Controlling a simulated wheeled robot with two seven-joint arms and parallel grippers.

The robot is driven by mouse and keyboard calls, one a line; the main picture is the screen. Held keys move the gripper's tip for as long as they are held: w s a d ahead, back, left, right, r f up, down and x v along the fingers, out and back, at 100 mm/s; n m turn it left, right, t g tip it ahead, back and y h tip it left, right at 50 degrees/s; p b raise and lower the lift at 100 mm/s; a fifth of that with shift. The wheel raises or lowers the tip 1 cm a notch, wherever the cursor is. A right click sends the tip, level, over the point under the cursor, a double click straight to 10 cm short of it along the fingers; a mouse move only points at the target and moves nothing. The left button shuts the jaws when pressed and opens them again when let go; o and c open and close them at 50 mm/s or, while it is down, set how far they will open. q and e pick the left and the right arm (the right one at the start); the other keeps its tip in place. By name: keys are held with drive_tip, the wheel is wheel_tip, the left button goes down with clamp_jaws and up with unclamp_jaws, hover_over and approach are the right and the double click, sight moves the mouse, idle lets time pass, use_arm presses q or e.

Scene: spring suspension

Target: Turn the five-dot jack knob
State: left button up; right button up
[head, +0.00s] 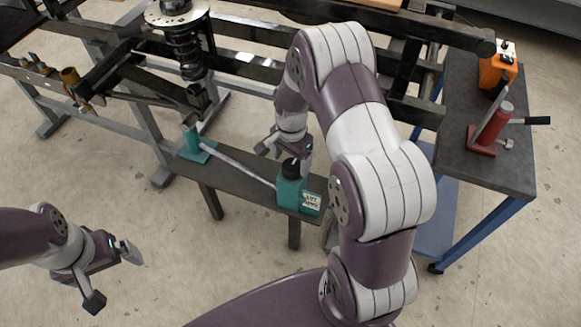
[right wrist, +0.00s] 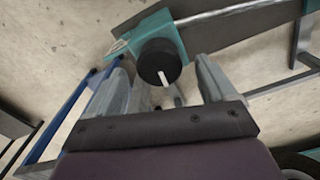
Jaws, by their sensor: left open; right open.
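A teal pump unit (head: 290,192) with a black round knob (head: 291,168) on top stands on the low dark bench. A label is on its side; its lettering is too small to read surely, and I see no five dots. My right gripper (head: 285,154) is open above the unit. In the right wrist view the black knob (right wrist: 160,58), with a white pointer mark, lies between the spread fingers; I cannot tell whether they touch it. The teal body (right wrist: 125,45) shows behind it. My left gripper (head: 115,278) is open and empty, above the floor at lower left.
A grey rod (head: 238,165) joins the unit to a teal jack (head: 195,147) on the bench (head: 228,178). Above it is a dark frame with a coil spring (head: 185,52). A cart (head: 460,150) at right holds a red jack (head: 490,130) and an orange box (head: 495,72).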

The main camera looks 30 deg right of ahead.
sight(292, 165)
wheel_tip(292, 165, down, 3)
drive_tip(key=shift+d+r, duration=0.1)
drive_tip(key=shift+d, duration=0.05)
drive_tip(key=shift+f, duration=0.25)
drive_tip(key=c, duration=1)
